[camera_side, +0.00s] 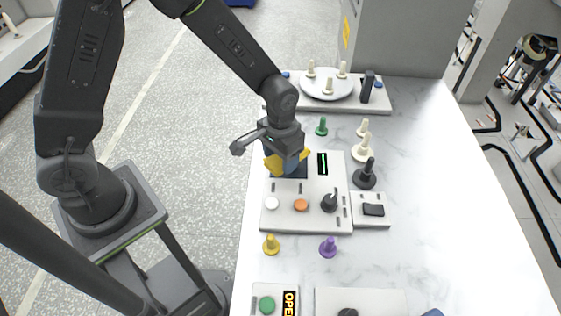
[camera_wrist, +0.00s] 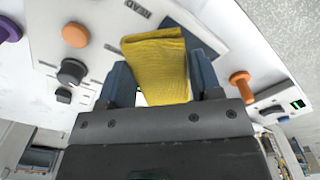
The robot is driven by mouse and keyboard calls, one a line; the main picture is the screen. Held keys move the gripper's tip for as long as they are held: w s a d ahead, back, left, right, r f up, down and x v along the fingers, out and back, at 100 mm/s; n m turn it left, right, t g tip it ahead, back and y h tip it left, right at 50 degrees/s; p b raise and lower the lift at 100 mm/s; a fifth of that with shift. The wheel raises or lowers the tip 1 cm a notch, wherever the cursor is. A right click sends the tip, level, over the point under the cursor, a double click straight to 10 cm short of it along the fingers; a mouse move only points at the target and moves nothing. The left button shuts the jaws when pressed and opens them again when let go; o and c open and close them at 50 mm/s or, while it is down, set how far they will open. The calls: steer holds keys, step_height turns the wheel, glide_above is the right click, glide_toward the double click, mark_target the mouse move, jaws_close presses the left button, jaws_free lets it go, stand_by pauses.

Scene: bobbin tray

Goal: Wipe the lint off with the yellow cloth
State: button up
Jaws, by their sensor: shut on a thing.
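The yellow cloth (camera_side: 272,164) is between the two blue fingers of my gripper (camera_side: 289,168) in the side view. The wrist view also shows the cloth (camera_wrist: 157,62), bunched and folded, with a finger on each side of it. My gripper (camera_wrist: 160,78) is shut on it. In the side view the cloth is at a dark square patch (camera_side: 290,172) on the upper left of the white control panel (camera_side: 287,222). Whether the cloth touches the panel I cannot tell. No lint can be made out; the cloth and fingers hide part of the patch.
The panel carries a white button (camera_side: 272,204), an orange button (camera_side: 301,205) and a black knob (camera_side: 329,203). Yellow (camera_side: 271,245), purple (camera_side: 328,247), green (camera_side: 321,127), cream (camera_side: 362,149) and black (camera_side: 365,175) bobbins stand around it. The table's right side is clear.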

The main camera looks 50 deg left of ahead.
steer(key=shift+r, duration=1.9)
